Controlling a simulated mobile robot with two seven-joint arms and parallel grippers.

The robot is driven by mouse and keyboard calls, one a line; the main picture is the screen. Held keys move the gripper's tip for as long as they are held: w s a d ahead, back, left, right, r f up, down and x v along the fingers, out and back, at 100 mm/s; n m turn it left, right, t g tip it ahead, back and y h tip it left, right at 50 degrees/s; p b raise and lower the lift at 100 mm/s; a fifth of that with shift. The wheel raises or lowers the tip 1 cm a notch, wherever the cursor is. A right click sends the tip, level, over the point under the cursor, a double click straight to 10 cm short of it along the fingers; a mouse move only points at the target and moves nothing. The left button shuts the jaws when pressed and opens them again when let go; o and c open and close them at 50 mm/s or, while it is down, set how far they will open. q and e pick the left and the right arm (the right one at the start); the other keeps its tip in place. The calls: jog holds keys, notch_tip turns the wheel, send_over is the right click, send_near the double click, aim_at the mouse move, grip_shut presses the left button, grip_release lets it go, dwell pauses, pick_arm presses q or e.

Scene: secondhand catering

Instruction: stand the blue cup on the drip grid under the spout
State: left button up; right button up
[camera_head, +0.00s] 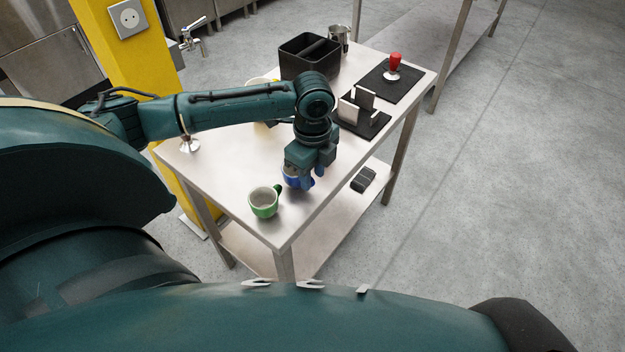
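The blue cup (292,182) is on or just above the steel table (225,170), near its front right edge. My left gripper (304,182) points down at the cup from above and covers much of it. The fingers are at the cup, but I cannot tell whether they are closed on it. A green cup (264,203) stands upright at the table's near corner, left of the blue cup. My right gripper is not in view.
A black open bin (309,55) and a metal jug (339,37) stand at the back. A black stand with pale upright plates (347,110) and a red-handled tamper (395,62) on a black mat (377,85) are at the right. A yellow pillar (150,65) rises behind the left edge.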

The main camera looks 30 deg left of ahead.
pick_arm(q)
notch_tip(320, 180, up, 8)
jog(key=s+d+f+n+t+h, duration=0.25)
jog(key=d+f, duration=0.35)
jog(key=d, duration=0.3)
jog(key=s+d+f+n+t+h, duration=0.1)
jog(key=d+f+n+t+h, duration=0.15)
jog(key=d+f+h, duration=0.4)
jog(key=s+a+n+t+y, duration=0.1)
jog(key=s+n+t+y, duration=0.3)
jog(key=n, duration=0.7)
jog(key=shift+s+a+f+t+y+p, duration=0.35)
jog(key=shift+s+t, duration=0.85)
jog(key=shift+s, duration=1.2)
jog(key=shift+r, duration=0.1)
